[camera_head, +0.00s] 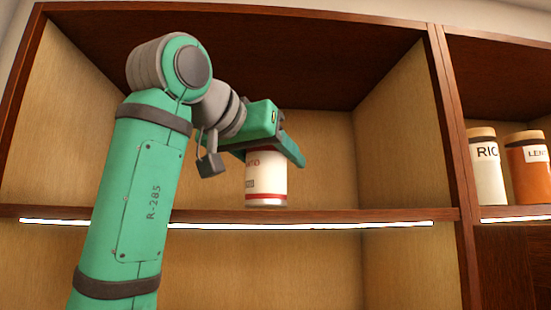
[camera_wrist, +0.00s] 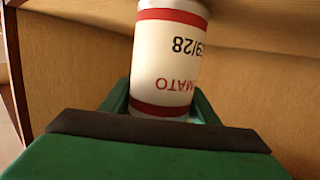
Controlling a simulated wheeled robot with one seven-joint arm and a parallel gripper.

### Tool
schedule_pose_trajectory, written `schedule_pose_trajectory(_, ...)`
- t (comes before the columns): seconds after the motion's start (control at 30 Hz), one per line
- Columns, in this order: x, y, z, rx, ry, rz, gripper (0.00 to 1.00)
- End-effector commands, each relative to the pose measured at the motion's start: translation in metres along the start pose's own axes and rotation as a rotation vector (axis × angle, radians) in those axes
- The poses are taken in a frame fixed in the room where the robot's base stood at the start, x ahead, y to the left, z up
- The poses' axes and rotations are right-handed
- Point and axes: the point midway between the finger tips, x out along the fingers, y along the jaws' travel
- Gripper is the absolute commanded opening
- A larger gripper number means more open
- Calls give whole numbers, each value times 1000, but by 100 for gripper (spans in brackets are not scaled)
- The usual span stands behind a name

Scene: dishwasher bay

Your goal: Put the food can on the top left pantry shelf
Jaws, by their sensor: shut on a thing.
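The food can (camera_head: 266,180) is white with red bands and a silver base rim. In the head view it is upright inside the large left compartment, just above or on the shelf board (camera_head: 330,215); I cannot tell if its base touches. My gripper (camera_head: 285,145) is shut on the can near its top. The upper part of the can is hidden by the gripper in the head view. In the wrist view the can (camera_wrist: 168,60) appears upside down between the green fingers, with part of a "TOMATO" label and "9/28" showing.
A wooden divider (camera_head: 453,150) separates this compartment from the right one, where a RICE jar (camera_head: 487,175) and an orange jar (camera_head: 530,175) stand. A light strip (camera_head: 330,225) runs along the shelf's front edge. The shelf is free to the right of the can.

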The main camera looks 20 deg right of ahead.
Motion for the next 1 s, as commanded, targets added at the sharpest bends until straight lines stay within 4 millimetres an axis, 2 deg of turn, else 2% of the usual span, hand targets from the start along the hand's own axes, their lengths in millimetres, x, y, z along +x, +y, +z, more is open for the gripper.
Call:
schedule_pose_trajectory(0.53,1,1,8,0,2,1,12)
schedule_pose_trajectory(0.57,1,1,8,0,2,0,60)
schedule_pose_trajectory(0.63,1,0,8,0,2,0,76)
schedule_pose_trajectory(1.0,-2,0,9,0,0,-1,77)
